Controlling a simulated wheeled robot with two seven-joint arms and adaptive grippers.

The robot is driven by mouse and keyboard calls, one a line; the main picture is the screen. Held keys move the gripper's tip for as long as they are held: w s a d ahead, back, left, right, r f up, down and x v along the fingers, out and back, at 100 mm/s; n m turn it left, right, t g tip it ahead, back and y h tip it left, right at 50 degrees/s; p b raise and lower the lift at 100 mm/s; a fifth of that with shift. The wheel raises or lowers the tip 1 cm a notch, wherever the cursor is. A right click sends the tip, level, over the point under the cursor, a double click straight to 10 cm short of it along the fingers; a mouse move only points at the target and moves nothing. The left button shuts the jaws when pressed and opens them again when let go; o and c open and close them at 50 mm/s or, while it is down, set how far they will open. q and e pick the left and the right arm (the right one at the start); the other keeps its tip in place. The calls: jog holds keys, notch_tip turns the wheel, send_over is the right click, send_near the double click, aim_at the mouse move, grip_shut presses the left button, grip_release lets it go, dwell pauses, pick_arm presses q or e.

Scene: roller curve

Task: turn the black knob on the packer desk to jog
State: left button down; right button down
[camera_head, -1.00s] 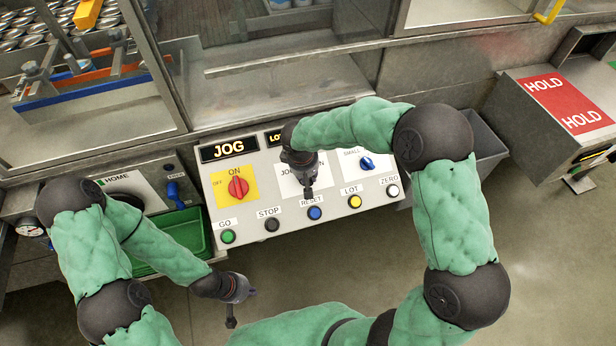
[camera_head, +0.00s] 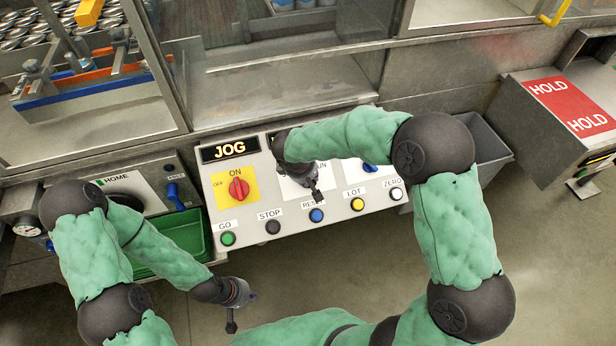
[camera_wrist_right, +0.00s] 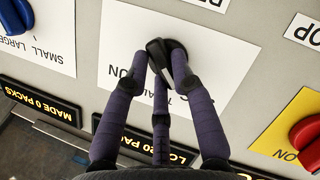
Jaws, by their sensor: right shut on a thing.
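The black knob (camera_wrist_right: 178,55) sits on a white label plate (camera_wrist_right: 118,40) of the packer desk (camera_head: 230,213). In the right wrist view, my right gripper (camera_wrist_right: 163,76) has its purple fingers closed around the knob. The lettering beside the knob is partly covered, so I cannot read its setting. In the head view, my right gripper (camera_head: 312,188) and wrist hide the knob. A lit JOG sign (camera_head: 230,149) shows at the desk's upper left. My left gripper (camera_head: 240,300) hangs in front of the desk, away from it; its finger opening is unclear.
A red switch (camera_head: 239,188) on a yellow plate is left of the knob, and a blue switch (camera_head: 370,167) is right of it. Several push buttons, including a blue one (camera_head: 316,215), line the front edge. A green bin (camera_head: 175,240) stands left.

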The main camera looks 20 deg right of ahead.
jog(key=shift+s+f, duration=0.35)
jog(key=shift+f, duration=0.05)
jog(key=c, duration=1)
grip_release()
jog(key=shift+s+d, duration=0.1)
jog(key=shift+c, duration=0.2)
jog(key=shift+w+r, duration=0.1)
jog(key=shift+w, duration=0.1)
jog(key=shift+r, duration=0.2)
jog(key=v, duration=1.1)
jog(key=shift+r, duration=0.35)
